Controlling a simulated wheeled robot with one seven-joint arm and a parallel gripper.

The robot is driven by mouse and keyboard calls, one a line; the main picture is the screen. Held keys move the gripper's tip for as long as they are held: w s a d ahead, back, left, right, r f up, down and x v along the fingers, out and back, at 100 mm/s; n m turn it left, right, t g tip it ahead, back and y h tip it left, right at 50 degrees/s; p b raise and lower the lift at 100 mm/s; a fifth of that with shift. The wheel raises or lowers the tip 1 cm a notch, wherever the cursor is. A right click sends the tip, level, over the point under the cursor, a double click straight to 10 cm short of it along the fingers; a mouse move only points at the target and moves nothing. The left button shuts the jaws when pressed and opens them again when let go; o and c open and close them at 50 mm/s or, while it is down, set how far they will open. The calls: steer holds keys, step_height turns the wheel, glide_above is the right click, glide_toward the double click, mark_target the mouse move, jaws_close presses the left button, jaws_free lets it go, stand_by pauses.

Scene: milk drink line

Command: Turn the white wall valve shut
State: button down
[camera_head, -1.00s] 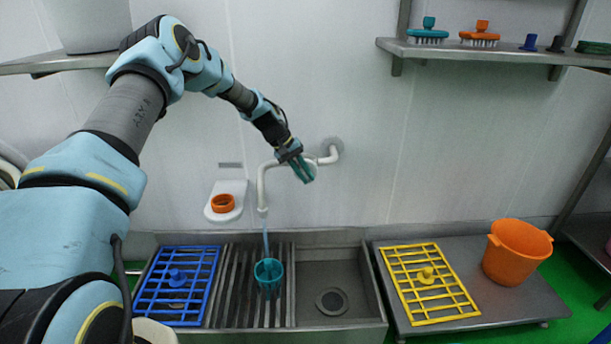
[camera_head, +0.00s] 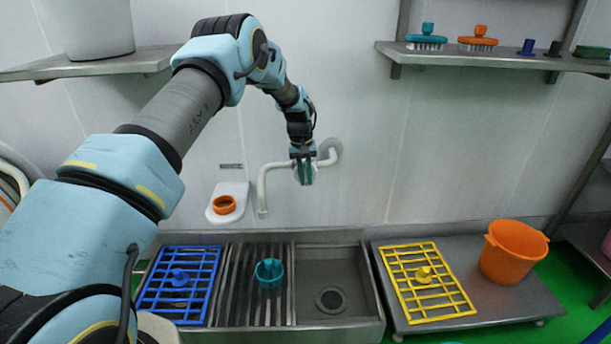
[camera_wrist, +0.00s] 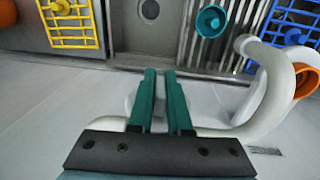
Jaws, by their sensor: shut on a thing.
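The white wall valve is a white pipe (camera_head: 262,190) with a downturned spout, fixed to the wall above the sink. It also shows in the wrist view (camera_wrist: 262,105). My gripper (camera_head: 305,178) is at the pipe's horizontal run, near the wall mount. Its green fingers (camera_wrist: 160,82) are shut on the valve's handle, which is mostly hidden between and behind them. No water shows below the spout. A teal cup (camera_head: 269,272) stands on the slatted sink rack under the spout, and it also shows in the wrist view (camera_wrist: 211,21).
A blue grid (camera_head: 150,290) lies left of the slats, and the sink basin (camera_head: 350,275) is empty. A yellow grid (camera_head: 437,318) and an orange bucket (camera_head: 512,255) are on the right bench. A white wall holder (camera_head: 228,190) carries an orange ring (camera_head: 224,204).

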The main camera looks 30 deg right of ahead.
steer(key=shift+y, duration=0.5)
steer(key=shift+t, duration=0.3)
steer(key=c, duration=0.9)
jaws_free()
steer(key=shift+o, duration=0.2)
step_height(320, 180, up, 11)
steer(key=shift+d+f, duration=0.1)
